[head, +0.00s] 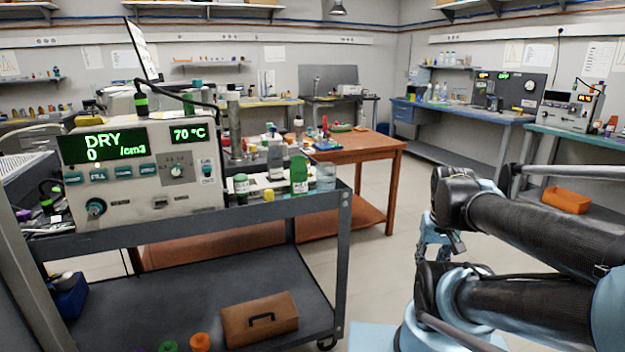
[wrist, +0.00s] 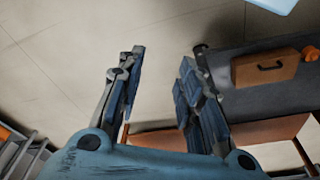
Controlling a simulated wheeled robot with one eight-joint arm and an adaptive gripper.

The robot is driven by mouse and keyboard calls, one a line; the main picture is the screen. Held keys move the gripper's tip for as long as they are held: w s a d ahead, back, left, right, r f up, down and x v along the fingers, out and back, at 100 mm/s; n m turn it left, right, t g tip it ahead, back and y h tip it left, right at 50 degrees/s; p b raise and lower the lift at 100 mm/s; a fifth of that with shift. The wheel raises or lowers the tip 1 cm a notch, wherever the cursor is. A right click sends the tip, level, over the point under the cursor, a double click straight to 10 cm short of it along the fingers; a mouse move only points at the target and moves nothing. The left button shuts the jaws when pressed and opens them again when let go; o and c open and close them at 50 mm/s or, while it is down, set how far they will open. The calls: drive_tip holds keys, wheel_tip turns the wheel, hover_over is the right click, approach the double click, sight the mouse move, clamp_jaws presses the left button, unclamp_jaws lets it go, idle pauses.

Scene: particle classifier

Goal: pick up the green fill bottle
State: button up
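A green bottle (head: 299,175) stands upright near the right end of the cart's top shelf. A clear glass beaker (head: 326,177) stands just right of it, and a small vial with a green cap (head: 241,186) stands to its left. My gripper (wrist: 162,78) is open and empty in the wrist view, its two fingers well apart over the floor. In the head view my gripper (head: 432,240) hangs partly hidden behind my arm, to the right of the cart and apart from the bottle. The green bottle is not visible in the wrist view.
The grey cart (head: 343,235) carries a display device (head: 140,170) at left and a brown case (head: 260,318) on its lower shelf; the case also shows in the wrist view (wrist: 264,68). A wooden table (head: 360,150) stands behind.

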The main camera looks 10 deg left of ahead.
sight(299, 158)
drive_tip(key=shift+o, duration=0.3)
drive_tip(key=shift+w, duration=0.1)
